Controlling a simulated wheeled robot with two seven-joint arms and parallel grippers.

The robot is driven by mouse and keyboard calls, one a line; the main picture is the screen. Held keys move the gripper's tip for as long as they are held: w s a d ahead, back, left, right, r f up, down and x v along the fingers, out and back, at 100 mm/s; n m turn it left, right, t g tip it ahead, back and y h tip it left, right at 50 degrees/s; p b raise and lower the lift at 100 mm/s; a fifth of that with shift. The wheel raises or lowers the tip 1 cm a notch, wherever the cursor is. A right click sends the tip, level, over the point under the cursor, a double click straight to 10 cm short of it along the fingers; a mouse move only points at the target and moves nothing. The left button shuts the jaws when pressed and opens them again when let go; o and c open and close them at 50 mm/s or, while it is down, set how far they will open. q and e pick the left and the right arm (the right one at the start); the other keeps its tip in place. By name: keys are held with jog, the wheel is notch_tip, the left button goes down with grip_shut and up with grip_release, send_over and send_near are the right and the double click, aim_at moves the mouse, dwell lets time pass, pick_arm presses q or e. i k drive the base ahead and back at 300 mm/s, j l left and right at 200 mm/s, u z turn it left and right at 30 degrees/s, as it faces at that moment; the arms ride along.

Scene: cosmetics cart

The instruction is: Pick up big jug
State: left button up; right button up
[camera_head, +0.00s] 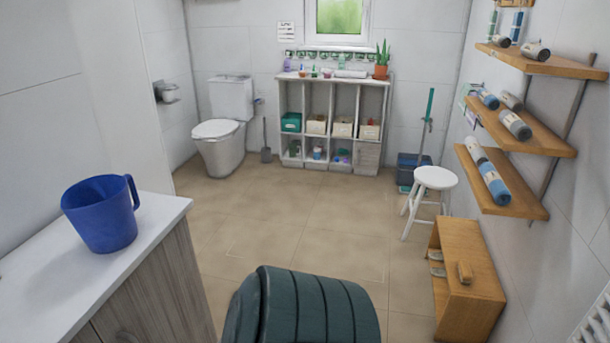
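A big blue jug (101,216) stands upright on the white countertop (165,212) at the left of the head view. Its opening faces up and its handle (132,191) is on its right side, toward the counter's edge. Nothing touches the jug apart from the counter. Neither of my grippers shows in the view.
A dark green ribbed object (305,308) fills the bottom middle. A white stool (433,180) and wooden bench (467,283) stand at right, below wooden shelves (508,189) with rolled towels. A toilet (222,140) and white shelf unit (298,98) stand at the back. The middle floor is clear.

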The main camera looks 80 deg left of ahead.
aim_at(100, 208)
jog(key=k+j+u, duration=0.1)
jog(key=u, duration=3.75)
jog(key=i+l, duration=0.15)
jog(key=l, duration=0.2)
jog(key=i+l+z, duration=0.1)
jog(key=l, duration=0.25)
jog(key=i+l, duration=0.15)
jog(key=l, duration=0.2)
jog(key=i+l, duration=0.15)
jog(key=l, duration=0.2)
jog(key=z, duration=0.05)
